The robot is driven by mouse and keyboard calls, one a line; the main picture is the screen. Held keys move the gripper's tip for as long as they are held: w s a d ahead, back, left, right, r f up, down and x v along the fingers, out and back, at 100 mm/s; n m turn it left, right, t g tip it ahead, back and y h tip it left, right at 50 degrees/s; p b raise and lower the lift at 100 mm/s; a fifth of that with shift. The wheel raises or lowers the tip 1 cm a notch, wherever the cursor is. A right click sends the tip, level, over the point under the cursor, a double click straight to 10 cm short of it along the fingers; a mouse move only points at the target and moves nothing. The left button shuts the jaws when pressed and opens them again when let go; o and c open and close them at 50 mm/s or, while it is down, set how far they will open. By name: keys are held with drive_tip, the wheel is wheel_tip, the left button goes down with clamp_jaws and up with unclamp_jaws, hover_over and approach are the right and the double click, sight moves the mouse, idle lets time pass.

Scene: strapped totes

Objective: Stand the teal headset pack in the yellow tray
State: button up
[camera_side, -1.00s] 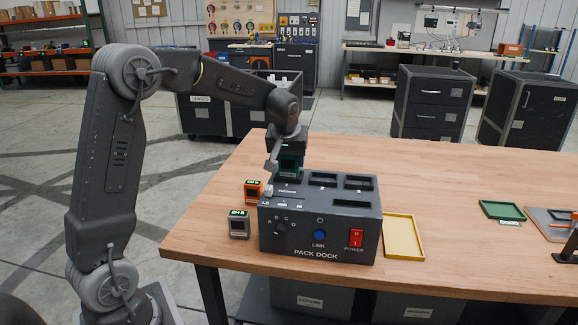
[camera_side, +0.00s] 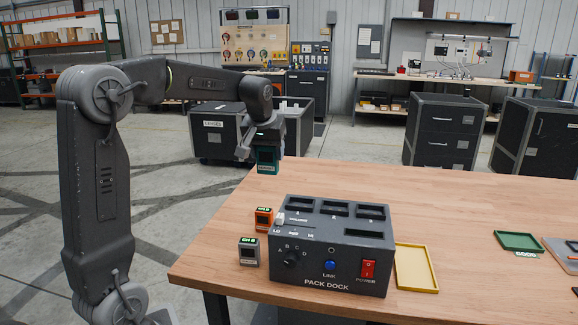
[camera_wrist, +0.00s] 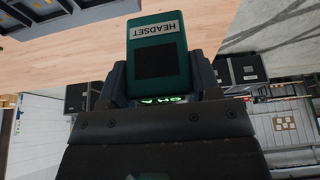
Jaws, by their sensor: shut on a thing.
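The teal headset pack (camera_side: 267,158) is held in my gripper (camera_side: 265,146), upright and in the air above the left back part of the table, clear of the dock. In the wrist view the pack (camera_wrist: 158,60) shows a white HEADSET label and a dark square, with a gripper finger on each side. The yellow tray (camera_side: 434,268) lies on the table just right of the dock and looks empty. The grey pack dock (camera_side: 290,262) has a row of slots on top; those I can see look empty.
An orange pack (camera_side: 263,220) and a grey pack (camera_side: 249,252) stand at the dock's left. A green tray (camera_side: 519,243) and a grey tray (camera_side: 560,250) lie at the right. The table (camera_side: 400,195) behind the dock is clear.

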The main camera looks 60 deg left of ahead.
drive_tip(key=shift+s+a+r, duration=0.95)
drive_tip(key=shift+s+a, duration=0.1)
drive_tip(key=shift+s, duration=0.1)
drive_tip(key=w+d+f, duration=0.2)
drive_tip(key=w+f, duration=0.1)
drive_tip(key=w+d+f, duration=0.2)
drive_tip(key=d+f, duration=0.1)
drive_tip(key=w+d+f, duration=0.3)
drive_tip(key=shift+w+f, duration=0.15)
drive_tip(key=shift+w, duration=0.2)
drive_tip(key=shift+f, duration=0.65)
drive_tip(key=shift+f, duration=0.1)
